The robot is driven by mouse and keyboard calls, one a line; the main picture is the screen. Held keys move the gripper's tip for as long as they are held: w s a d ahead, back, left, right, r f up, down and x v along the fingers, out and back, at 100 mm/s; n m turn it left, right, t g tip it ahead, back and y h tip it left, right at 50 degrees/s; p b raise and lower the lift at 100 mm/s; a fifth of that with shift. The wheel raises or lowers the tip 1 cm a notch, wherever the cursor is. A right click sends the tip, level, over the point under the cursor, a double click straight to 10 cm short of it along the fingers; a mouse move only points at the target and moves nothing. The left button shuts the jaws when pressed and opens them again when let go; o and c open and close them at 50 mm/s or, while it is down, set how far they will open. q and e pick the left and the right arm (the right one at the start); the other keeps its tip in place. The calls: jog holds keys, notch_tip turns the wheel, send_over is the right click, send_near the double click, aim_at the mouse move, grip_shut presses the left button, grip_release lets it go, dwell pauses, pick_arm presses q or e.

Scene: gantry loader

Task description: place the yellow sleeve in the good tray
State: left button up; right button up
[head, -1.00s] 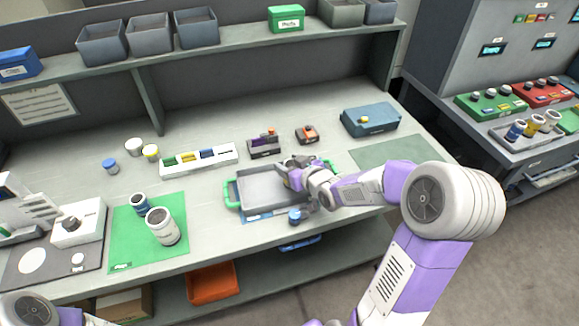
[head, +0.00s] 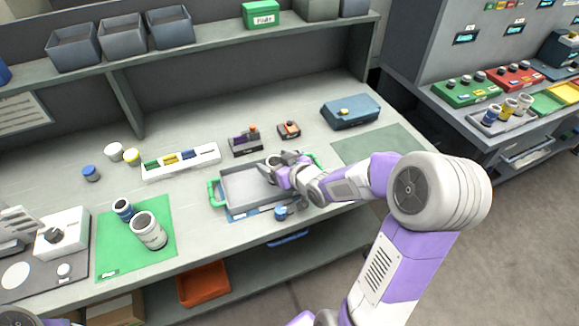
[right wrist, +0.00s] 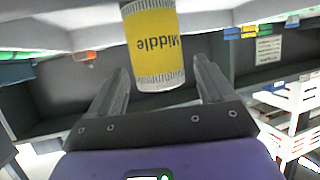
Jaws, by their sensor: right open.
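A grey tray with green handles (head: 240,188), which I take for the good tray, lies on the bench. My right gripper (head: 275,168) is at its back right part, reaching in from the right. In the right wrist view a yellow sleeve marked "Middle" (right wrist: 155,45) is just ahead of and between the spread fingers of my right gripper (right wrist: 160,78). A gap shows on both sides, so the gripper is open. In the head view the sleeve's yellow side is hidden by my gripper. My left gripper is out of view.
A small blue-topped part (head: 281,212) is by the tray's front edge. A labelled rack (head: 181,162), a dark block (head: 245,145) and a blue case (head: 350,111) stand behind. A green mat (head: 112,248) carries two cylinders.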

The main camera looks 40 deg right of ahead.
jog(key=p+v, duration=0.2)
jog(key=v, duration=0.6)
jog(key=shift+s+r, duration=0.15)
jog(key=shift+r, duration=0.1)
jog(key=shift+b+v, duration=0.9)
jog(key=shift+b, duration=0.4)
jog(key=shift+s+f, duration=0.1)
jog(key=shift+f, duration=0.05)
